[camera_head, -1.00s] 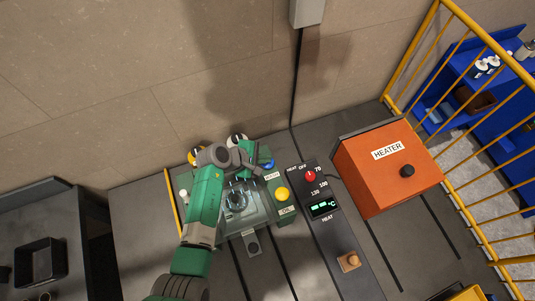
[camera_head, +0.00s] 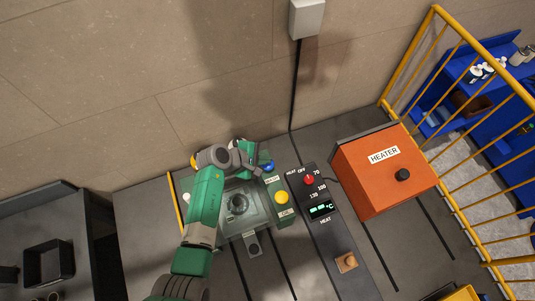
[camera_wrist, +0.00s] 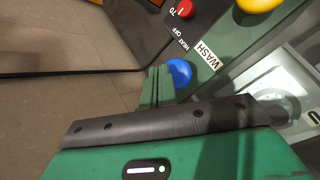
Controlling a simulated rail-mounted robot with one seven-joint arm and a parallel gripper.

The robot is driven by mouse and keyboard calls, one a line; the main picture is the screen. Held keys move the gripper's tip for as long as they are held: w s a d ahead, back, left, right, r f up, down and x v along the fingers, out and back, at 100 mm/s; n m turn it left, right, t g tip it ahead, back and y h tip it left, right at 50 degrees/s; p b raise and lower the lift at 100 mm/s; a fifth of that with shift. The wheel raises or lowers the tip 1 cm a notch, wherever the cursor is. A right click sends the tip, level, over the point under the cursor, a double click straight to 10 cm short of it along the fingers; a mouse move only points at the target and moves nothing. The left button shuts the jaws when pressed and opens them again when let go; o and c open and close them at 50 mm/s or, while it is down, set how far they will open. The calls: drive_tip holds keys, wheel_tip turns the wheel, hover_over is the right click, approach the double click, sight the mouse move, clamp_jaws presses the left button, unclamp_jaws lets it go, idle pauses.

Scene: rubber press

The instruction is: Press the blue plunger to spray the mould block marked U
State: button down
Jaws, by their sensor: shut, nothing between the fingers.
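The blue plunger (camera_head: 268,167) sits at the back right corner of the green press station (camera_head: 264,234), and it shows as a round blue knob (camera_wrist: 179,72) beside a WASH label in the wrist view. My gripper (camera_wrist: 158,84) is shut and empty, its green fingers right beside the blue plunger. I cannot tell whether they touch it. In the head view my wrist hides most of the fingers. A dark round-topped block (camera_head: 238,203) lies in the recess of the station. No letter U is readable on it.
A yellow button (camera_head: 281,198) by an OIL label stands in front of the blue plunger. To the right are a heat panel with a red knob (camera_head: 309,180) and an orange HEATER box (camera_head: 385,170). A yellow railing (camera_head: 462,150) bounds the right side.

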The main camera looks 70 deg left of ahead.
drive_tip(key=shift+r, duration=0.15)
wheel_tip(320, 180, up, 5)
drive_tip(key=p, duration=0.5)
idle(1.2)
